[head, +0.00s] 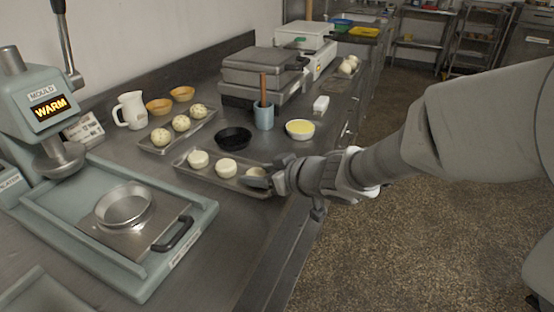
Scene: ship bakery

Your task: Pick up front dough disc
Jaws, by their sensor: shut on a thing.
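A metal tray (180,163) on the counter bears pale, round dough discs in a row. One disc (198,159) lies at the left and another (227,168) lies in the middle. The front dough disc (255,172) is at the right end, partly hidden by my gripper (257,180). My gripper reaches in from the right, low over that end of the tray, and is shut on this disc. I cannot tell whether the disc still touches the tray.
A black bowl (234,138), a blue-grey cup (264,117) and a bowl of yellow contents (300,129) stand behind the tray. A second tray (150,145) holds speckled dough balls. A mould press (105,250) with a round pan stands at the left.

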